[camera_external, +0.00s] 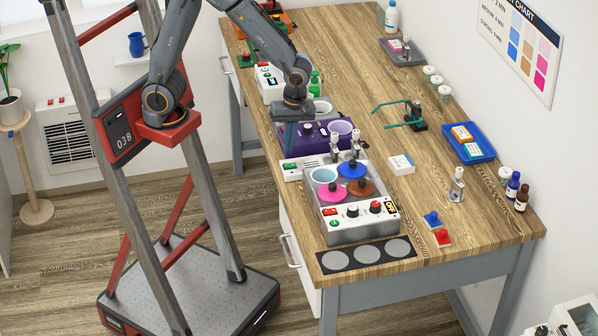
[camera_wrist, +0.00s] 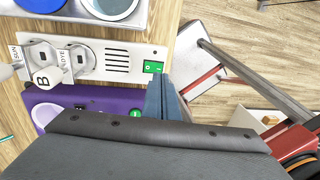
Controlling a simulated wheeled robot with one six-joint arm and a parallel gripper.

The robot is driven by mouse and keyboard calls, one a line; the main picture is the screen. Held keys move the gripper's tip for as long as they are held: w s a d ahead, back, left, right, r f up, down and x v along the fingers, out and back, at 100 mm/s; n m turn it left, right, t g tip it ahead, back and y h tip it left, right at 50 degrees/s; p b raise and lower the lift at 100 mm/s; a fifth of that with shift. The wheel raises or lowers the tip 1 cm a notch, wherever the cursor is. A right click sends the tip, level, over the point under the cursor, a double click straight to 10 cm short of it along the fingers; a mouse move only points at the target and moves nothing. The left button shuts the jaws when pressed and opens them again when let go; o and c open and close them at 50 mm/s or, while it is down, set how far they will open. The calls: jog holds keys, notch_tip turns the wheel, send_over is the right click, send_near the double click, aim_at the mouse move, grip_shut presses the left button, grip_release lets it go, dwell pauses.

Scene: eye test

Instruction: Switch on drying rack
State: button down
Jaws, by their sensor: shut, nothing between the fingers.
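My gripper (camera_external: 290,140) is over the bench's left edge, beside the purple unit, its fingers pointing down. In the wrist view the blue-grey fingers (camera_wrist: 163,90) are shut and empty. Their tips appear just beside a green rocker switch (camera_wrist: 153,67) on a white slotted panel (camera_wrist: 119,62); contact cannot be told. The switch also shows in the external view (camera_external: 289,166). No readable label says which thing is the drying rack. A green-armed stand (camera_external: 407,115) on a dark base stands mid-bench.
A purple unit (camera_external: 306,139) is close to my gripper. Two metal taps (camera_external: 354,145) rise from the white panel. A grey bath unit (camera_external: 346,230) with colored pots and knobs stands in front. A blue tray (camera_external: 480,153) and bottles (camera_external: 513,184) are at right.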

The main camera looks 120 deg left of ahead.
aim_at(290, 165)
jog(key=shift+s+d+f+p, duration=0.1)
jog(key=shift+f+p, duration=0.15)
jog(key=shift+f, duration=0.9)
jog(key=shift+s+d+f+p, duration=0.1)
jog(key=shift+f+p, duration=0.1)
jog(key=shift+f, duration=0.9)
jog(key=shift+s+f, duration=0.1)
jog(key=shift+f, duration=0.05)
jog(key=shift+w+a+p, duration=0.4)
jog(key=shift+w+a, duration=0.1)
jog(key=shift+w, duration=0.1)
jog(key=shift+r, duration=0.3)
jog(key=shift+r+p, duration=0.6)
jog(key=shift+p, duration=0.15)
notch_tip(290, 165, up, 12)
jog(key=w+a, duration=0.1)
jog(key=shift+a+r, duration=0.15)
jog(key=shift+r, duration=0.1)
